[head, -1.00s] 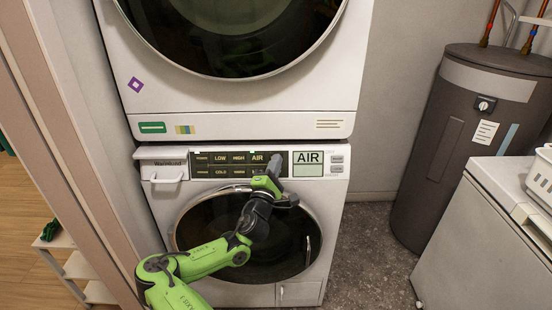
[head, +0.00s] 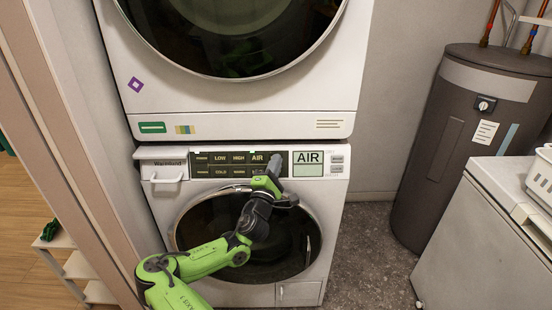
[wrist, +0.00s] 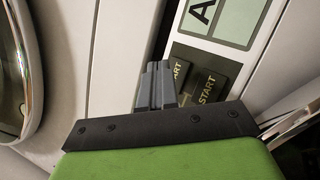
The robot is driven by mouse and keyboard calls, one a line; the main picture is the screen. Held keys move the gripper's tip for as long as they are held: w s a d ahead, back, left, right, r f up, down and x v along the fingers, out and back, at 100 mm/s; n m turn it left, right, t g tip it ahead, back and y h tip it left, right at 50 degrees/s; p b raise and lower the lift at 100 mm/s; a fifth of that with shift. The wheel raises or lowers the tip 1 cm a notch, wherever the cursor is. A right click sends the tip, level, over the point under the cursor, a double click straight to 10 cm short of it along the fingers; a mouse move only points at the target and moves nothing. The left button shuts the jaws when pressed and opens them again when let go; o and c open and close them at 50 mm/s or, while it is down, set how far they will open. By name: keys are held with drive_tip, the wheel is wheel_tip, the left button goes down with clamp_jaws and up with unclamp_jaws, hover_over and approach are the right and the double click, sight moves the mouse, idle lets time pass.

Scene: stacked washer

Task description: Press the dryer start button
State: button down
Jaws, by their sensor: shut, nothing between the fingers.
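The control panel (head: 225,164) runs across the top of the lower machine, with an AIR display (head: 308,163) and two small buttons (head: 337,164) right of it. In the wrist view two dark buttons both read START: one (wrist: 208,86) is fully labelled in view, the other (wrist: 181,72) is partly hidden by my fingers. I cannot tell from the labels which is the dryer's. My gripper (head: 274,164) is shut and empty in front of the panel, left of the display. In the wrist view its fingertips (wrist: 158,72) lie beside the nearer START button; contact cannot be told.
The upper machine (head: 240,100) sits directly above the panel. The lower machine's round door (head: 195,222) is behind my arm. A detergent drawer handle (head: 166,180) juts out at left. A water heater (head: 470,140) and white cabinet (head: 480,235) stand right, with bare floor (head: 375,250) between.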

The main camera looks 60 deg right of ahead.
idle(0.7)
drive_tip(key=shift+w+d+f, duration=0.2)
drive_tip(key=shift+d, duration=0.15)
